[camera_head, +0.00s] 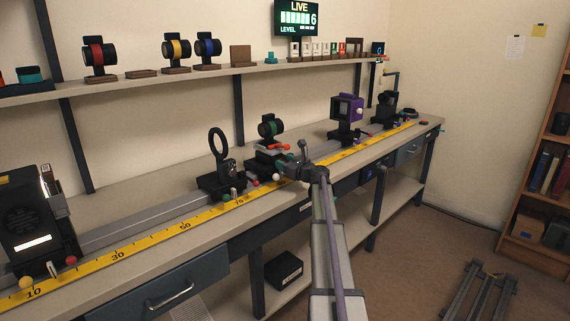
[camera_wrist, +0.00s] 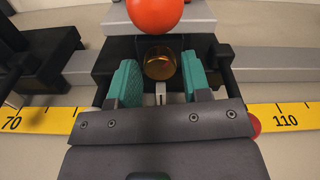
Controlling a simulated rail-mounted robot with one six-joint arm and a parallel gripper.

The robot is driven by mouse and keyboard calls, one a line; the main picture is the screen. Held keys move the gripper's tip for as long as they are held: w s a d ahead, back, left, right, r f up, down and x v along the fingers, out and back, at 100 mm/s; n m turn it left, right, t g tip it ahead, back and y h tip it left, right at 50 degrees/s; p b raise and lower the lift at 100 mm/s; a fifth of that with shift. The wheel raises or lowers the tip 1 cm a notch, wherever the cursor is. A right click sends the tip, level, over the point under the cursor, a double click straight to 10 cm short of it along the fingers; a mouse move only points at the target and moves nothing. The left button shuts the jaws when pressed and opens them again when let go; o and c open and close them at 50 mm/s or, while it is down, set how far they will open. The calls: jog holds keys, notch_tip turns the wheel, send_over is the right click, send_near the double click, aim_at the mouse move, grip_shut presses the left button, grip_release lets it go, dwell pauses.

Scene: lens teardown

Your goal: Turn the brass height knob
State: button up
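The brass height knob (camera_wrist: 160,63) is a small gold-brown cylinder at the front of a dark carriage, seen in the wrist view. My gripper (camera_wrist: 160,82) is open, with one teal finger pad on each side of the knob. Gaps show between the pads and the knob, so it is not clasped. In the head view my gripper (camera_head: 289,173) reaches the front of the carriage that bears the green-ringed lens (camera_head: 270,128). The knob is hidden or too small to make out there.
An orange ball (camera_wrist: 154,12) is just beyond the knob, and a red knob (camera_wrist: 255,125) is at the carriage's right. A yellow scale (camera_head: 120,251) runs along the bench front. A black ring holder (camera_head: 218,145) stands left and a purple box (camera_head: 346,107) right.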

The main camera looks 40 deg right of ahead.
jog(key=s+d, duration=0.1)
jog(key=s, duration=0.9)
jog(key=shift+s, duration=0.4)
